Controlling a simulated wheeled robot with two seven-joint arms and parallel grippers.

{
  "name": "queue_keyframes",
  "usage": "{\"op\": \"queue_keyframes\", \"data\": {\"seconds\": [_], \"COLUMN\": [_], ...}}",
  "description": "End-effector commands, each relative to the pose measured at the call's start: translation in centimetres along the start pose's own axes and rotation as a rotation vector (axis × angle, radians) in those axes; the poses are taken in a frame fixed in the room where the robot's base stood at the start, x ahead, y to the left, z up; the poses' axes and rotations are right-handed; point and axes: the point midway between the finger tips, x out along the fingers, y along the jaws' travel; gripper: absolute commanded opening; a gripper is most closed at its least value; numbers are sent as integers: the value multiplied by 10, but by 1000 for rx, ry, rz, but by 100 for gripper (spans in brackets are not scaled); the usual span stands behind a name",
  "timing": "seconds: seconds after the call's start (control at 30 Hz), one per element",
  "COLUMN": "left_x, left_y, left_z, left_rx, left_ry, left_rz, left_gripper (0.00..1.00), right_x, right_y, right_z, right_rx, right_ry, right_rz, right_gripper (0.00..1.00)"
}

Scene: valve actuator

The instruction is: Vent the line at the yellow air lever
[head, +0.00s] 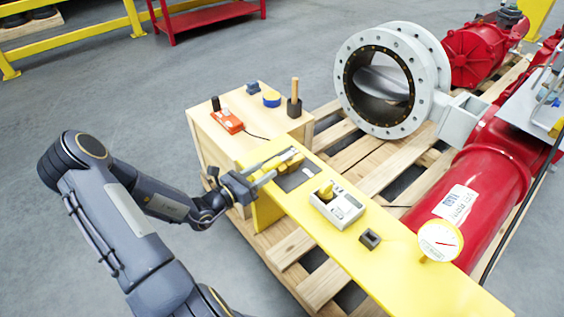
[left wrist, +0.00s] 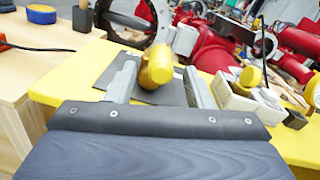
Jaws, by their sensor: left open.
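The yellow air lever (head: 291,157) sits on a dark plate (head: 298,178) at the far left end of the yellow bench (head: 375,262). In the left wrist view the rounded yellow end of the lever (left wrist: 157,66) shows between my two fingers, with a gap on each side. My left gripper (head: 276,170) is open and reaches in from the left, low over the bench. The lever's base is partly hidden by the fingers in the head view. My right gripper is not in view.
A pale box with a yellow knob (head: 336,206), a small dark block (head: 370,239) and a dial gauge (head: 440,241) lie along the bench. A wooden cabinet (head: 215,148) holds an orange-red device (head: 227,121), tape (head: 271,99) and a brush pot (head: 294,106). A large valve (head: 350,82) stands behind.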

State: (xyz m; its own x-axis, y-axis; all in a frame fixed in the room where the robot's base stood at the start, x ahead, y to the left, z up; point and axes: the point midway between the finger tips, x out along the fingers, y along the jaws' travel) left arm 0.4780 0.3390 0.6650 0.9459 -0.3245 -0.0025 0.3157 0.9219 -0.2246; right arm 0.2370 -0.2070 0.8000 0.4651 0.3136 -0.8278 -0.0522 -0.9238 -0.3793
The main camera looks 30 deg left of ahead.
Motion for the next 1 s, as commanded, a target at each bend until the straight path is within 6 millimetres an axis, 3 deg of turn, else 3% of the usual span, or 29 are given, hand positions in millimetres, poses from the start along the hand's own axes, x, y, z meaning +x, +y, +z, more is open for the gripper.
{"op": "queue_keyframes", "data": {"seconds": [0.2, 0.4, 0.77, 1.0], "left_x": [37, 60, 66, 66], "left_y": [-1, -1, -1, -1], "left_z": [-1, -1, 0, 0], "left_rx": [3, 2, 3, 3], "left_ry": [-1, 0, 2, 2], "left_rz": [-5, -4, -3, -3], "left_gripper": [47, 47, 47, 16], "right_x": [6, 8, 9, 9], "right_y": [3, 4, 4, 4], "right_z": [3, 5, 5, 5], "right_rx": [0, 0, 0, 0], "right_ry": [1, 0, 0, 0], "right_rz": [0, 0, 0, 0], "right_gripper": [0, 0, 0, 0]}}
